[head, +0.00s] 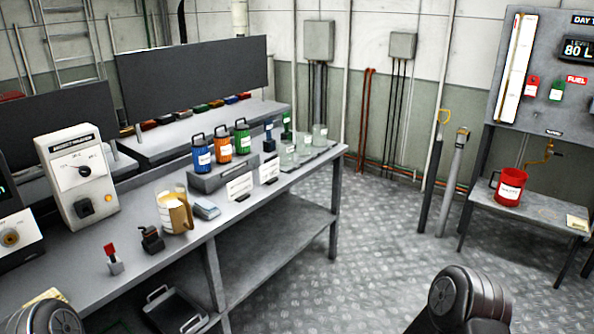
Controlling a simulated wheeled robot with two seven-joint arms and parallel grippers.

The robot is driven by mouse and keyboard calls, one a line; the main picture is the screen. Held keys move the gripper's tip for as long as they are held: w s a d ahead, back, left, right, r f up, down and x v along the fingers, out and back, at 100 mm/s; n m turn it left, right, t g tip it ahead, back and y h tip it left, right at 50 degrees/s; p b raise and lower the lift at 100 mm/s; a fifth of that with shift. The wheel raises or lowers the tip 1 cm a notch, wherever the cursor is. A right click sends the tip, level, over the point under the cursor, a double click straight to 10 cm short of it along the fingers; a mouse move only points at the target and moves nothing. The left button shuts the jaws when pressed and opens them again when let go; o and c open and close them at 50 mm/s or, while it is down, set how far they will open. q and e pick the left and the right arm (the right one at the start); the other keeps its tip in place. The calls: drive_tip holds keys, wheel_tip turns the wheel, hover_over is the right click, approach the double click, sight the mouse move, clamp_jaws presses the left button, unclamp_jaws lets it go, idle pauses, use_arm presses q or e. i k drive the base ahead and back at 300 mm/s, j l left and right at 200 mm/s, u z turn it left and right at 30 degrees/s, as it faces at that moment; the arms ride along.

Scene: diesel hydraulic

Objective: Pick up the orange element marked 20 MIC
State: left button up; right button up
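The orange element (222,147) is a cylinder with a dark handle on top and a white label, too small to read. It stands upright on a low grey stand on the workbench (262,218), in the middle of a row. A blue element (201,158) stands to its left and a green one (242,140) to its right. Neither of my grippers is in the head view. Only dark, rounded parts of my arms show at the bottom left and bottom right edges.
White cards (239,187) stand in front of the row. A beige jug (174,213), a grey box (206,209) and glass jars (303,145) share the bench. A red can (509,188) stands on a side table at right. The floor (330,275) before the bench is clear.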

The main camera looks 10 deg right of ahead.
sight(222, 140)
drive_tip(key=l, duration=0.3)
drive_tip(key=u, duration=0.25)
drive_tip(key=i+l+u, duration=0.15)
drive_tip(key=u, duration=0.15)
drive_tip(key=i+l+u, duration=0.1)
drive_tip(key=l+u, duration=0.2)
drive_tip(key=l, duration=0.15)
drive_tip(key=i+l+u, duration=0.1)
drive_tip(key=l+u, duration=0.2)
drive_tip(key=i+l+u, duration=0.1)
drive_tip(key=l, duration=0.9)
drive_tip(key=i+l+u, duration=0.15)
drive_tip(key=l, duration=0.9)
drive_tip(key=l+u, duration=0.1)
drive_tip(key=l, duration=0.9)
drive_tip(key=i, duration=0.05)
